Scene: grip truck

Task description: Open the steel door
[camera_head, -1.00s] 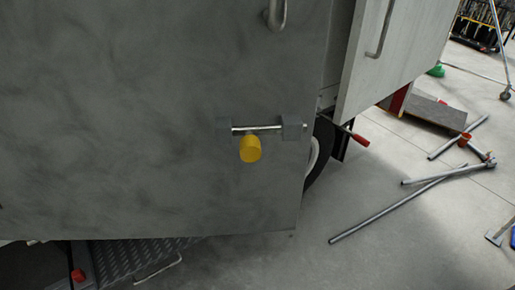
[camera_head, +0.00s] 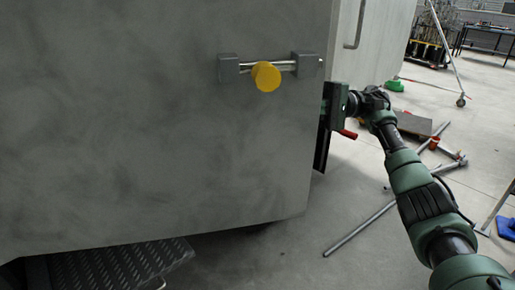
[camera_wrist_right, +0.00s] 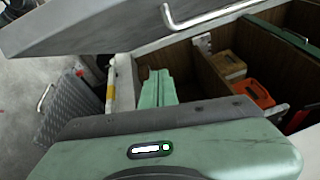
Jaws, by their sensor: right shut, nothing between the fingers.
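The steel door (camera_head: 140,130) is a large grey panel filling the left of the head view. It carries a bolt latch with a yellow knob (camera_head: 266,76) near its right edge. In the right wrist view the door (camera_wrist_right: 110,22) is a slab across the top left, standing ajar from the truck's open interior. My right gripper (camera_head: 330,106) is at the door's right edge, below the latch, its fingertips partly hidden by the door. The wrist view shows its green fingers (camera_wrist_right: 158,88) together and empty, in the gap between door and interior. My left gripper is out of view.
A second pale panel (camera_head: 375,40) with a handle stands behind on the right. Wooden compartments (camera_wrist_right: 215,60) hold an orange box (camera_wrist_right: 254,92). A tread-plate step (camera_head: 120,270) lies under the door. Metal poles (camera_head: 360,232) lie on the floor at right.

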